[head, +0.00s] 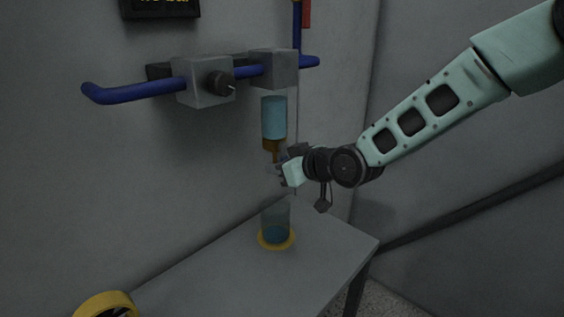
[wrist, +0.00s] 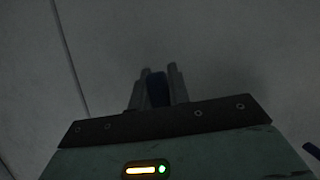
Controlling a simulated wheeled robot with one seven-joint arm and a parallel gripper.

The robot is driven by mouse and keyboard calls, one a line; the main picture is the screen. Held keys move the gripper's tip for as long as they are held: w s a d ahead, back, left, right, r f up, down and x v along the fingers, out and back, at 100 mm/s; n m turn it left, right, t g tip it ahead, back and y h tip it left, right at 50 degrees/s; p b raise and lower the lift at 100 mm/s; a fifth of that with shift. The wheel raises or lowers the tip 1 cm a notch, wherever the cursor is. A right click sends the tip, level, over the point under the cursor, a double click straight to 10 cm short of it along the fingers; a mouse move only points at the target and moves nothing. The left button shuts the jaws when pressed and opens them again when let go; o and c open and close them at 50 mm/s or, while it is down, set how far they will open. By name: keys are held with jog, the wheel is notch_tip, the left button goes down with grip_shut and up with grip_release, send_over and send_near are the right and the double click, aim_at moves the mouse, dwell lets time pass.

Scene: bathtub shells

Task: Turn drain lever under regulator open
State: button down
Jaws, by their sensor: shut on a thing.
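My gripper (head: 281,168) is right at this fitting. In the wrist view my gripper (wrist: 158,72) is shut on a dark blue piece (wrist: 157,90), which appears to be the drain lever. The lever's angle is mostly hidden by the fingers.
A clear cup (head: 276,219) with bluish liquid stands below the drain on a yellow ring (head: 277,242) on the grey table (head: 215,275). A yellow round object (head: 104,304) is at the bottom left. The wall (head: 130,190) is close behind the bowl.

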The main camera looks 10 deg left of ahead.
jog(key=shift+s+a+m, duration=0.1)
jog(key=shift+s+m, duration=0.05)
jog(key=shift+m, duration=0.15)
dwell(0.4)
jog(key=c, duration=1.3)
grip_release()
jog(key=shift+g, duration=0.3)
jog(key=p+v, duration=0.1)
jog(key=v, duration=1.6)
jog(key=shift+s+f, duration=0.1)
jog(key=shift+s, duration=0.15)
jog(key=s+d+f+m+g+h, duration=0.1)
jog(key=s+d+f+g+h, duration=0.1)
jog(key=s, duration=0.6)
jog(key=s+d+f+g+h, duration=0.2)
jog(key=s+d+g+h, duration=0.1)
jog(key=s, duration=0.6)
jog(key=s+d+f+m+g+h, duration=0.1)
jog(key=s+d+f+g+h, duration=0.2)
jog(key=s+h, duration=0.2)
jog(key=shift+s+d+m, duration=0.15)
jog(key=shift+s, duration=0.75)
jog(key=shift+s+d+m, duration=0.15)
jog(key=shift+s, duration=0.7)
